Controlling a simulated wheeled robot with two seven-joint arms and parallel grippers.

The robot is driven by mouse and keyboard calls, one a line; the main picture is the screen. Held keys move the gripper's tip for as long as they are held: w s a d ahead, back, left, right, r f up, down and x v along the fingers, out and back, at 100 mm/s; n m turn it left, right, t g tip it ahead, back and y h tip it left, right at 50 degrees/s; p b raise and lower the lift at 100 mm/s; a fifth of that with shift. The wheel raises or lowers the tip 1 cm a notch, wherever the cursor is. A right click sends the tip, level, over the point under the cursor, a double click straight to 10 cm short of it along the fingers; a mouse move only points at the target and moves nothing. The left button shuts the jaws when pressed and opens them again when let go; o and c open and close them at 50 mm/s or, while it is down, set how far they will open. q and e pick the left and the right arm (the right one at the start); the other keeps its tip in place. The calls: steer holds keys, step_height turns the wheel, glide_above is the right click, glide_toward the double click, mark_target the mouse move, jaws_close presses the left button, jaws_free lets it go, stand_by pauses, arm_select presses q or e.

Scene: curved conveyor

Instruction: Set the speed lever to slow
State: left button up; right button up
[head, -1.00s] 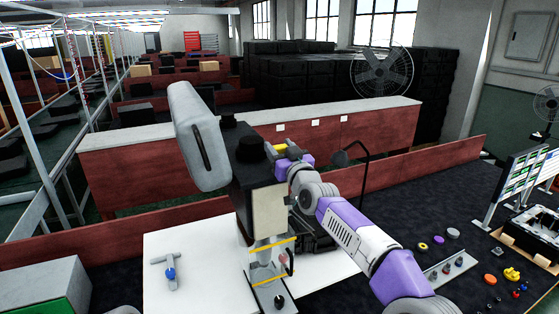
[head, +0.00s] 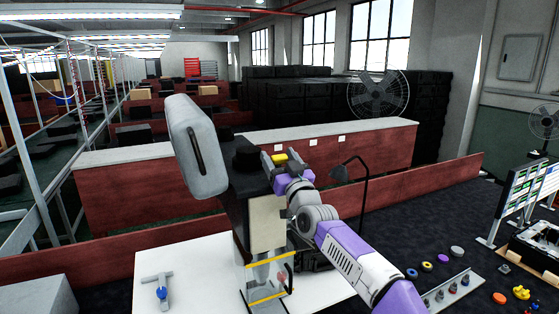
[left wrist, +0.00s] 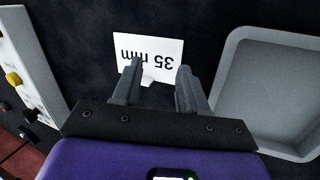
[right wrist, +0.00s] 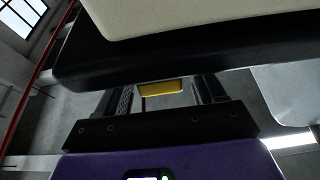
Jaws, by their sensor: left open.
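A machine with a grey rounded head (head: 198,147) and a black body stands on a white board (head: 200,250). A small yellow piece (head: 280,158), possibly the speed lever's grip, shows at the machine's right side near the top; I cannot tell its setting. My right gripper (head: 283,172) is close beside it. In the right wrist view the right gripper's fingers (right wrist: 165,92) are apart, and the yellow piece (right wrist: 160,87) shows between and beyond them. I cannot tell whether they touch it. My left gripper (left wrist: 157,75) is open and empty, outside the head view.
A "35 mm" card (left wrist: 150,50) lies beyond the left fingers, with a grey tray (left wrist: 275,80) to the right. A T-shaped tool (head: 157,280) lies on the white board. A black bent lamp (head: 362,190) stands behind my right arm. Pucks and a monitor (head: 530,192) are at right.

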mark_target(280, 156)
arm_select(q)
step_height(280, 156, up, 5)
steer(key=p, duration=0.4)
steer(key=shift+f+p, duration=0.15)
steer(key=shift+p, duration=0.2)
arm_select(e)
step_height(280, 156, up, 10)
